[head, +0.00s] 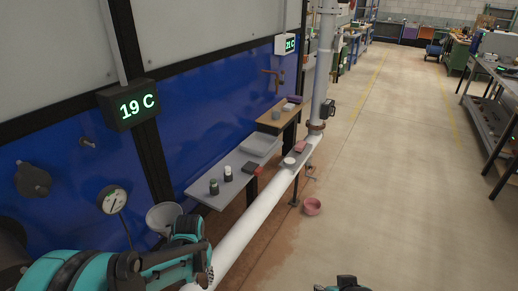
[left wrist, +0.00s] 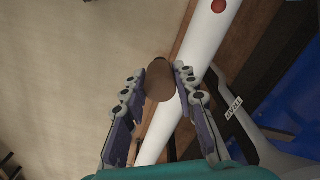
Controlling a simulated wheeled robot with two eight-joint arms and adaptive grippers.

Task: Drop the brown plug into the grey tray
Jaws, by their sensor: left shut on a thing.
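My left gripper (head: 203,275) is low in the head view, beside the white pipe and short of the shelf. In the left wrist view the left gripper (left wrist: 160,78) is shut on the brown plug (left wrist: 159,82), a rounded brown piece between its two fingertips. I cannot make out the plug in the head view. The grey tray (head: 259,145) is a shallow light-grey tray at the far end of the grey shelf, well away from the left gripper. Part of my right arm's end (head: 346,283) shows at the bottom edge; its jaws cannot be read.
A white funnel (head: 164,216) and a gauge (head: 112,200) are at the left.

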